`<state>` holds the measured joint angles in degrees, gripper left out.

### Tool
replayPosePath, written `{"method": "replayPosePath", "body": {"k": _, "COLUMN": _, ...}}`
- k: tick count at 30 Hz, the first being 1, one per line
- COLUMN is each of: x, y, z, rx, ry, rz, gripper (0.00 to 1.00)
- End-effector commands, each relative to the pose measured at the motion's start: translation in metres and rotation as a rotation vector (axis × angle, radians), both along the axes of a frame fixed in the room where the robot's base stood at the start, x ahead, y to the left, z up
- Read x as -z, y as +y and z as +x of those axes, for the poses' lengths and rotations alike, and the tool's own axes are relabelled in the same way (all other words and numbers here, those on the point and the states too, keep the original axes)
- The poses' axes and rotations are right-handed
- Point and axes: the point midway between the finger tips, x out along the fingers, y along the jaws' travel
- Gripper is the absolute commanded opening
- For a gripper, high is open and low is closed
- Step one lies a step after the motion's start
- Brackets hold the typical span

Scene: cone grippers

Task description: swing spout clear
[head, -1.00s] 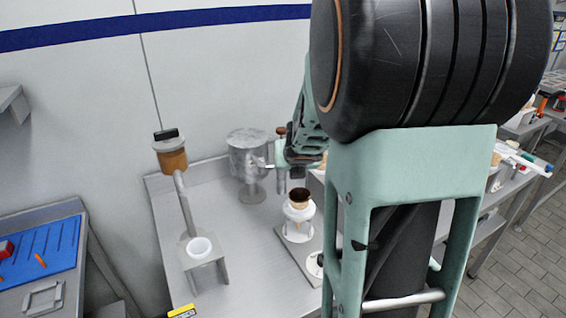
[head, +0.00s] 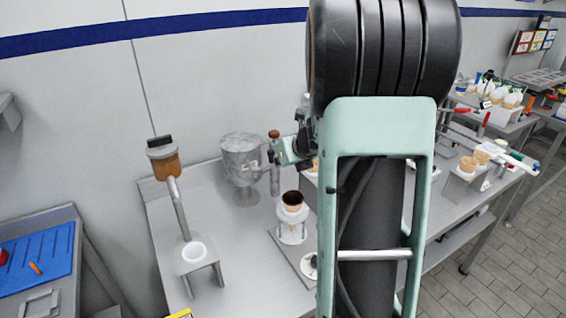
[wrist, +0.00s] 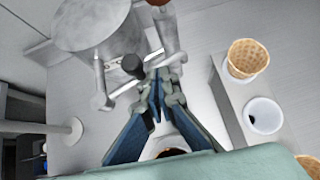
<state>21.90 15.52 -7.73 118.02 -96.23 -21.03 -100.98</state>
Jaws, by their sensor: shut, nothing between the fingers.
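A grey metal hopper (head: 242,158) stands at the back of the steel bench. Beside it is an upright metal tube (head: 275,180) with a reddish-brown knob (head: 274,134) on top. In the wrist view the hopper (wrist: 90,25) is upper left, with a pale metal stub (wrist: 101,88), a thin bar and a black knob (wrist: 131,66) near it. I cannot tell which part is the spout. My gripper (wrist: 164,76) is shut and empty, its tips close to the black knob and bar; contact is unclear. It also shows by the tube in the head view (head: 273,155).
A cone with a dark top (head: 292,200) sits in a white holder in front of the tube. Wafer cones (head: 468,164) are at the right. Bench front-left is mostly clear.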

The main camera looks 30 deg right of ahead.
Motion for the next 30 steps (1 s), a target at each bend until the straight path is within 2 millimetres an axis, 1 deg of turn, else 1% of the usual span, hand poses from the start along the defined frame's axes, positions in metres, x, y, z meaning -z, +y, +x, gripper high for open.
{"method": "replayPosePath", "body": {"k": 9, "x": 0.0001, "y": -0.0002, "z": 0.0085, "rx": 0.001, "ry": 0.0, "rz": 0.0, "gripper": 0.0}}
{"method": "replayPosePath", "body": {"k": 30, "x": 0.0003, "y": 0.0004, "z": 0.0102, "rx": 0.001, "ry": 0.0, "rz": 0.0, "gripper": 0.0}}
